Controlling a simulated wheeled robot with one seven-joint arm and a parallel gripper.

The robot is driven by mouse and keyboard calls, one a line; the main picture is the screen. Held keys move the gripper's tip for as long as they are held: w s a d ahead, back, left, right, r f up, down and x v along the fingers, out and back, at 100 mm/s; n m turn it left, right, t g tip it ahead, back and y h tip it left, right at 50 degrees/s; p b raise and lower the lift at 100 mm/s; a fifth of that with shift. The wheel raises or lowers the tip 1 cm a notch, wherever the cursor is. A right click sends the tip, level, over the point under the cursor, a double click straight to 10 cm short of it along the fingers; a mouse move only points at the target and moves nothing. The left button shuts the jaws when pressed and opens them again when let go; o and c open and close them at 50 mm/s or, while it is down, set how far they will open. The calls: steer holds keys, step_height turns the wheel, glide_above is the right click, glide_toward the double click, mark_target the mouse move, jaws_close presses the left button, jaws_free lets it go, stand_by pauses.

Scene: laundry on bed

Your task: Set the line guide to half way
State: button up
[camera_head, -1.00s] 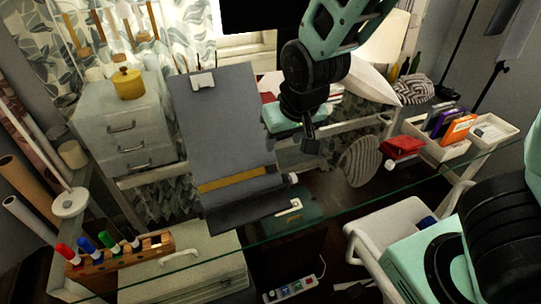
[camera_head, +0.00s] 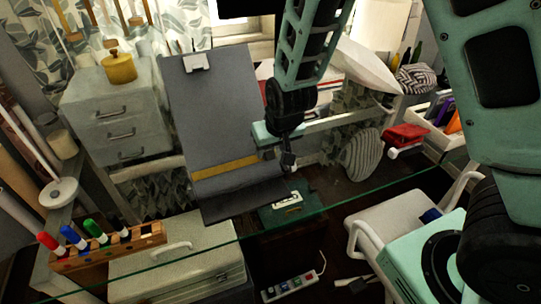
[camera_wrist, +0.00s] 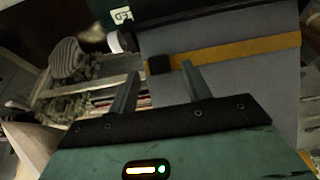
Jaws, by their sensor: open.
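The line guide (camera_head: 225,173) is a yellow strip across the lower part of a tilted grey board (camera_head: 215,115) with a clip at its top. In the wrist view the line guide (camera_wrist: 235,51) has a black block (camera_wrist: 158,65) near one end, and a white knob (camera_wrist: 118,41) sits beyond the board's edge. My gripper (camera_head: 288,160) is at the right end of the guide, beside the board's right edge. In the wrist view my gripper (camera_wrist: 160,70) is open and empty, its fingertips either side of the black block; contact cannot be told.
A wooden rack (camera_head: 110,247) with several markers stands at lower left, near a drawer cabinet (camera_head: 115,115). A red item (camera_head: 405,135) lies to the right. A white chair (camera_head: 400,225) stands at lower right.

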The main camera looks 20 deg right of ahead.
mark_target(259, 111)
steer(key=shift+x, duration=1.45)
jaws_close()
steer(key=w+r+p, duration=0.4)
steer(key=r, duration=0.1)
steer(key=w+r+p, duration=0.2)
steer(key=r, duration=0.1)
steer(key=shift+w+a, duration=0.15)
steer(key=shift+w+r+p, duration=0.25)
steer(key=shift+w+p, duration=0.1)
steer(key=shift+w, duration=0.05)
jaws_free()
